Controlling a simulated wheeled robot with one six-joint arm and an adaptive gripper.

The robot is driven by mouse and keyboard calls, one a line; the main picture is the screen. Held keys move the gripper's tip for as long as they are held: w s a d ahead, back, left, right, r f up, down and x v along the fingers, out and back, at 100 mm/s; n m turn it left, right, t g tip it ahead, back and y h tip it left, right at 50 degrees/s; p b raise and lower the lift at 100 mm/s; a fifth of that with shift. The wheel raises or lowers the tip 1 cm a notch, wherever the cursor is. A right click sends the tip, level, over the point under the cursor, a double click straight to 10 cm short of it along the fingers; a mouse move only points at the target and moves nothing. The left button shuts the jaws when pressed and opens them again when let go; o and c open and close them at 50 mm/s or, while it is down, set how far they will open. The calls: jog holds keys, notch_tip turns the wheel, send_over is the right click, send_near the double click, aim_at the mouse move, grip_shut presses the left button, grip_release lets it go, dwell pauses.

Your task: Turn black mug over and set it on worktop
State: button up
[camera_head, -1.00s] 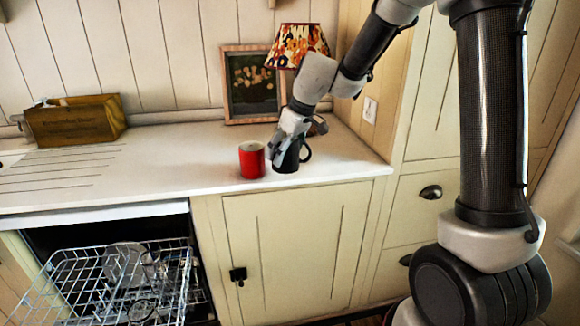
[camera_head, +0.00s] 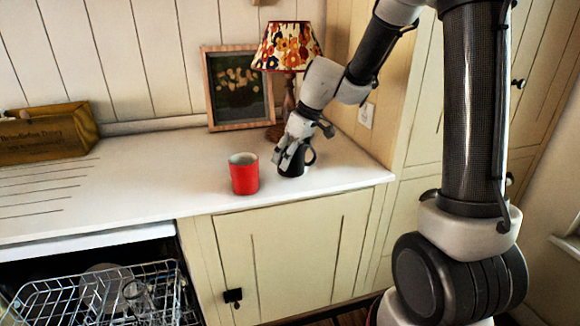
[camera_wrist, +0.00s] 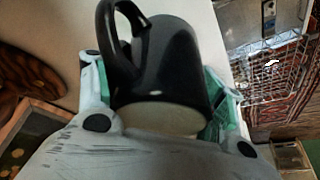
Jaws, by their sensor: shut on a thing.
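The black mug (camera_head: 293,166) is at the worktop (camera_head: 150,180) near its right end, with its handle to the right in the head view. My gripper (camera_head: 286,157) reaches down from above and is shut on it. In the wrist view the mug (camera_wrist: 170,65) sits between the two fingers (camera_wrist: 160,92), with its handle at upper left. A pale round end of the mug faces my palm; I cannot tell whether it is the base or the opening. The mug looks close to or on the worktop; contact is not clear.
A red mug (camera_head: 244,175) stands upright just left of the black mug. A lamp (camera_head: 288,50) and a framed picture (camera_head: 239,88) stand behind. A wooden box (camera_head: 45,133) is at the left. The open dishwasher rack (camera_head: 100,295) is below. The worktop's middle is clear.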

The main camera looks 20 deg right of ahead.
jog(key=shift+f, duration=1.7)
jog(key=o, duration=1.5)
jog(key=shift+c, duration=0.2)
